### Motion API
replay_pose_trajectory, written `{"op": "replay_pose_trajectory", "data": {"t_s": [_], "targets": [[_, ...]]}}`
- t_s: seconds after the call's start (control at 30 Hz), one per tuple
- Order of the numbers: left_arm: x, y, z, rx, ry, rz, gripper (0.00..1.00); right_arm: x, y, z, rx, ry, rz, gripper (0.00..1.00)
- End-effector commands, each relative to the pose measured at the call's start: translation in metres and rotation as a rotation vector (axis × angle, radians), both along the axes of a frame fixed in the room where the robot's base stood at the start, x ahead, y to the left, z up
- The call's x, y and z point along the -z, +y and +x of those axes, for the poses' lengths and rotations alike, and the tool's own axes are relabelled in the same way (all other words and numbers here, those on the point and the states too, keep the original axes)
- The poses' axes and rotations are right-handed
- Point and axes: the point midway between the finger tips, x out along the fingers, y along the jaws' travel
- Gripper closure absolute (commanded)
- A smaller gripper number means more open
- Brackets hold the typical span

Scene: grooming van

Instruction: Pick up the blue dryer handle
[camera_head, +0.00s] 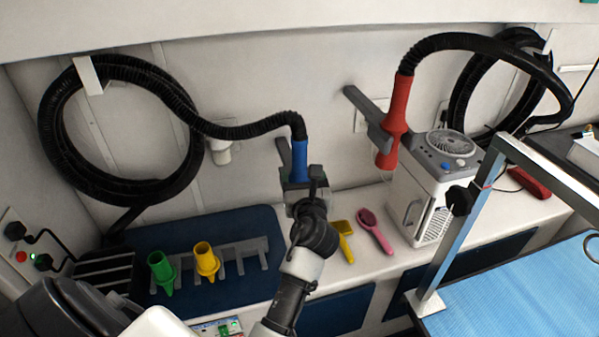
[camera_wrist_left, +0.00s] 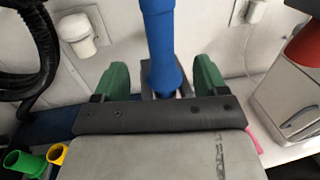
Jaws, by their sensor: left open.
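The blue dryer handle (camera_head: 300,160) hangs upright at the end of a black ribbed hose, by a grey wall bracket (camera_head: 284,152). My left gripper (camera_head: 303,184) is at the lower part of the handle, and the arm hides the handle's bottom end. In the left wrist view the blue handle (camera_wrist_left: 160,50) stands between the two green fingers of my left gripper (camera_wrist_left: 160,82). The fingers are open, with a gap on both sides of the handle. My right gripper is not in view.
A red dryer handle (camera_head: 396,115) hangs on a bracket to the right, above a white dryer unit (camera_head: 425,200). Green (camera_head: 162,270) and yellow (camera_head: 206,260) nozzles stand on a blue mat. A yellow brush (camera_head: 343,240) and a pink brush (camera_head: 375,232) lie on the counter.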

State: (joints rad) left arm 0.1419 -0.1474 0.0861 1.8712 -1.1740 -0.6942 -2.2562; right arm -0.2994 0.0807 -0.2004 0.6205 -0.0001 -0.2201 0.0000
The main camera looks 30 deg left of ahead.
Motion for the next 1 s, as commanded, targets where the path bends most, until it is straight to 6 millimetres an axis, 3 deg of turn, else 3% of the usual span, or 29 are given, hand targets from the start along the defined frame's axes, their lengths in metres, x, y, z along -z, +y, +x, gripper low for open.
{"op": "replay_pose_trajectory", "data": {"t_s": [0.2, 0.43, 0.7, 1.0], "targets": [[-0.002, 0.023, 0.027, -0.001, 0.001, 0.001, 0.27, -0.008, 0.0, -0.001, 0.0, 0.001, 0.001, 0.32], [-0.002, 0.034, 0.04, -0.001, 0.0, -0.004, 0.27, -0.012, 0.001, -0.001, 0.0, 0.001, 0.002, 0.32], [-0.003, 0.057, 0.07, -0.001, -0.001, -0.002, 0.27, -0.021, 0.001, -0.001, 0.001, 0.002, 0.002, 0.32], [-0.001, 0.063, 0.076, -0.001, -0.001, -0.006, 0.27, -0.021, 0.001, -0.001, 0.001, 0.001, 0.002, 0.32]]}}
